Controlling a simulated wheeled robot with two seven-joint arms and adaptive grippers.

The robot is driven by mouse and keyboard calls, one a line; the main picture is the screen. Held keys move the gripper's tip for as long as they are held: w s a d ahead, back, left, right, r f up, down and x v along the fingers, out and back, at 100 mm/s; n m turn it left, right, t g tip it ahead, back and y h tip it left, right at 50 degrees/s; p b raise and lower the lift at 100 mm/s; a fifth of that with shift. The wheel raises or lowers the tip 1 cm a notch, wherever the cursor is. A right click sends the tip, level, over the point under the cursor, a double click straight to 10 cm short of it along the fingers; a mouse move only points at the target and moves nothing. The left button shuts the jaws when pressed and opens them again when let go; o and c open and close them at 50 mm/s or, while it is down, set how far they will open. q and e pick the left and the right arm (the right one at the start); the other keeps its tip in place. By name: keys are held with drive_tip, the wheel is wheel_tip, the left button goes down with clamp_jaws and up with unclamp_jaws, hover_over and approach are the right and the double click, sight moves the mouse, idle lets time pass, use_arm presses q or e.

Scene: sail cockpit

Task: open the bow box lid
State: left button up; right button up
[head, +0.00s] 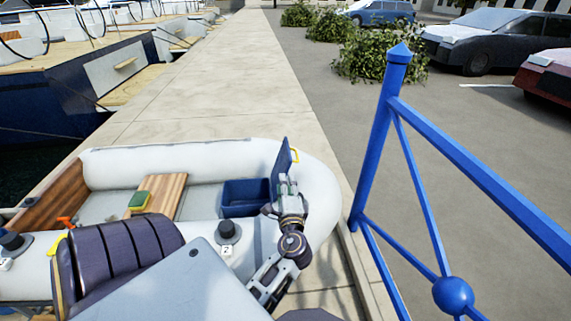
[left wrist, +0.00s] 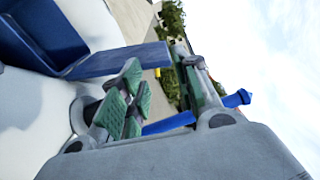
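The bow box (head: 245,197) is a blue box in the bow of the white inflatable dinghy, and its inside shows. Its blue lid (head: 281,163) stands raised, nearly upright, on the box's right side. My left gripper (head: 288,180) is at the lid's right side, close to its lower part. In the left wrist view, the lid (left wrist: 115,62) extends from the box (left wrist: 45,35) towards the fingers. The green-padded fingers of my left gripper (left wrist: 160,92) are apart with nothing visible held between them. Whether they touch the lid is unclear. My right gripper is not in view.
The dinghy's white tube (head: 322,200) curves around the bow. A wooden seat (head: 165,190) with a green-and-yellow sponge (head: 139,200) lies left of the box. A blue railing (head: 380,130) stands right of my left arm, with the concrete quay (head: 220,90) beyond.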

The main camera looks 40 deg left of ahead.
use_arm(q)
drive_tip(key=b+v, duration=0.2)
drive_tip(key=v, duration=0.6)
drive_tip(key=shift+f+n, duration=0.3)
drive_tip(key=shift+f, duration=0.1)
idle(0.6)
drive_tip(key=shift+w, duration=0.1)
idle(0.5)
drive_tip(key=shift+d+r, duration=0.1)
drive_tip(key=shift+r, duration=0.05)
drive_tip(key=shift+w, duration=0.1)
